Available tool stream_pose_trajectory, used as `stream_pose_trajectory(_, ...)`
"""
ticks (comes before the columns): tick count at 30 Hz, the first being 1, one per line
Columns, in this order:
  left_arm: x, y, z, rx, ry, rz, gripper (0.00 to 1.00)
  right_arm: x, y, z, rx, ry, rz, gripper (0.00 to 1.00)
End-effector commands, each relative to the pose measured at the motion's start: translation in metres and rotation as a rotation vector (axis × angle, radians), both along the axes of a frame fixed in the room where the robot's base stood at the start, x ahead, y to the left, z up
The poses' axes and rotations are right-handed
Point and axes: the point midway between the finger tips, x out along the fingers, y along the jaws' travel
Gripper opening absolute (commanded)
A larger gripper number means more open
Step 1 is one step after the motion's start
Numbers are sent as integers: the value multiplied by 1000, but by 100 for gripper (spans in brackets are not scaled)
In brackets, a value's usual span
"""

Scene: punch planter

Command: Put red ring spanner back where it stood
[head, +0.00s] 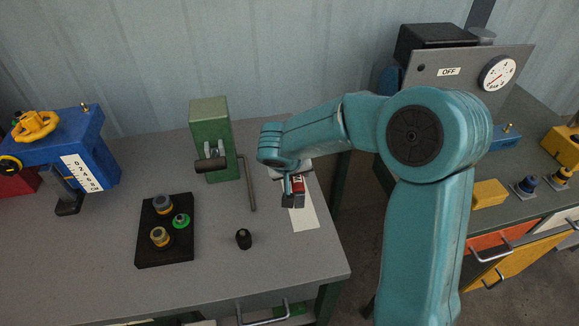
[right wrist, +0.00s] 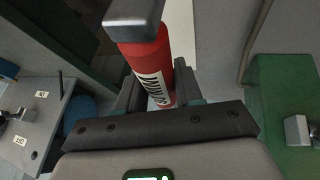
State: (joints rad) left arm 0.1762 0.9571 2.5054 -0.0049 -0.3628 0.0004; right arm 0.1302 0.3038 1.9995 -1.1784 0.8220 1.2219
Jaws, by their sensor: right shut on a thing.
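The red ring spanner (right wrist: 155,72) is between the fingers of my right gripper (right wrist: 158,95) in the right wrist view. It has a red body with a white lettered label and a dark grey block-like end. I cannot tell whether the spanner touches the bench. My left gripper is not in view.
A green crank press (head: 211,130) stands left of the gripper. A small black knob-like piece (head: 243,239) and a black board (head: 150,250) with several round fittings lie in front. A blue press (head: 85,150) stands far left. A second bench with a gauge panel (head: 465,75) is at right.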

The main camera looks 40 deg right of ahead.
Motion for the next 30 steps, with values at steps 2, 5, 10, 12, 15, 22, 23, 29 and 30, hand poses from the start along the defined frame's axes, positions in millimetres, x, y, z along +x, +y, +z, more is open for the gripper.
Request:
stream_pose_trajectory(2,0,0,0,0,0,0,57,-1,0,0,0,-2,1,0)
stream_pose_trajectory(5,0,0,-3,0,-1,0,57,-2,0,-3,0,-2,1,0)
stream_pose_trajectory(10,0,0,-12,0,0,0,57,-3,1,-21,0,0,1,0)
stream_pose_trajectory(12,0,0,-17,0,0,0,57,-3,1,-30,-1,1,1,0)
stream_pose_trajectory(15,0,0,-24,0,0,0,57,-3,2,-43,0,0,1,0)
stream_pose_trajectory(22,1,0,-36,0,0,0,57,-1,2,-67,-2,0,1,0)
stream_pose_trajectory(23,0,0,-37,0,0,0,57,0,2,-70,-2,0,1,0)
stream_pose_trajectory(29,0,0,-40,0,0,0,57,1,2,-78,-1,-1,0,0)
stream_pose_trajectory(30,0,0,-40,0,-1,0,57,2,2,-78,-1,-1,0,0)
